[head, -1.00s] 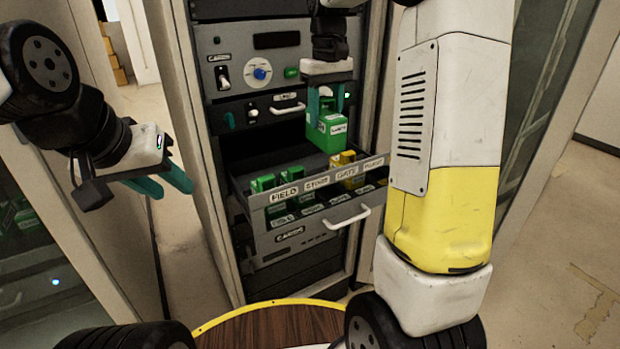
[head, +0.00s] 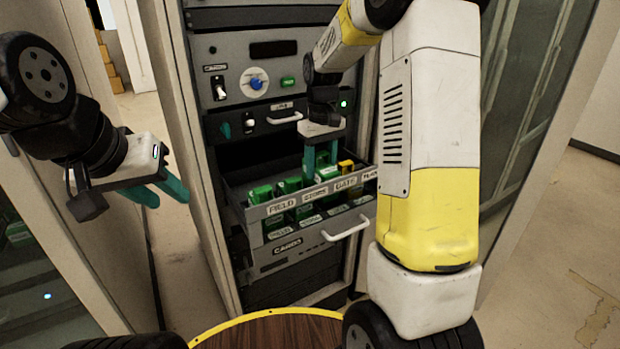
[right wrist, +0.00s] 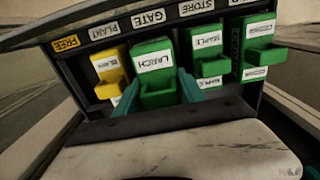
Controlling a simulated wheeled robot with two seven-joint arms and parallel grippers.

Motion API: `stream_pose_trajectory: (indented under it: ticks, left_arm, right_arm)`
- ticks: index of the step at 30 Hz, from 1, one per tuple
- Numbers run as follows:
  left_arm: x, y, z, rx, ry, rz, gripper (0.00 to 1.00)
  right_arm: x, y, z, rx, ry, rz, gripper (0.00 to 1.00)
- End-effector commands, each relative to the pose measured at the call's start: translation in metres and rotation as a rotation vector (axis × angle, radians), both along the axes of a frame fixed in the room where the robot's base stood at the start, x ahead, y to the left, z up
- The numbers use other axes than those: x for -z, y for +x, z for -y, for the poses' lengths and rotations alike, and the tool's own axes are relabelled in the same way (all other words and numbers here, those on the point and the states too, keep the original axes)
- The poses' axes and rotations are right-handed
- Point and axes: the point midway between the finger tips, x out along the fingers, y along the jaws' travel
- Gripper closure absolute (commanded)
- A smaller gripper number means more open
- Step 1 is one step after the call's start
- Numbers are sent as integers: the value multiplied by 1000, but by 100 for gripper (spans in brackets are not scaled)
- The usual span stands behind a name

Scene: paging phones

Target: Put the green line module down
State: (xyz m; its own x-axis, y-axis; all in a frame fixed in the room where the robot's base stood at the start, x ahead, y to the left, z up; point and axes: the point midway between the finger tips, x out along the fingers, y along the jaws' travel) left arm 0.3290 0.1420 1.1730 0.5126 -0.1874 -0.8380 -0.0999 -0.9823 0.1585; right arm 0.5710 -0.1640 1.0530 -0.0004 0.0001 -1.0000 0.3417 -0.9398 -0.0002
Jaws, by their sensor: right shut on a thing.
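The green line module labelled LARCH (right wrist: 154,66) stands between the teal fingers of my right gripper (right wrist: 153,95) in the right wrist view. My right gripper (head: 321,166) is shut on it, down at the open drawer (head: 338,215). The module lines up with the GATE label, between a yellow module (right wrist: 109,70) and a green module (right wrist: 207,58). In the head view, the fingers and drawer front hide much of it. I cannot tell whether its base touches the drawer floor. My left gripper (head: 160,192) is open and empty, left of the rack.
Another green module (right wrist: 257,47) stands beyond the green neighbour, in the FIELD place. The place by the FREE label (right wrist: 66,43) shows no module. The drawer's handle (head: 347,224) sticks out in front. Rack panels with knobs (head: 256,83) rise above the drawer.

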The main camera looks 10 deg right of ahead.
Motion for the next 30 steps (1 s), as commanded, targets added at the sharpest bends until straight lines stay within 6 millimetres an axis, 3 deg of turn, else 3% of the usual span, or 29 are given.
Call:
stream_pose_trajectory:
  ticks: [13, 23, 24, 27, 30]
  left_arm:
    - [0, 0, 0, 0, 0, 0, 64]
    - [0, 0, 0, 0, 0, 0, 64]
    - [0, 0, 0, 0, 0, 0, 64]
    - [0, 0, 0, 0, 0, 0, 64]
    - [0, 0, 0, 0, 0, 0, 64]
  right_arm:
    - [48, 0, 1, 1, 0, 0, 100]
    - [51, 0, 0, 1, 0, 0, 100]
    - [52, 0, 0, 1, 0, -1, 51]
    - [52, 0, 0, 1, 0, 0, 31]
    - [52, 0, 0, 1, 0, 0, 31]
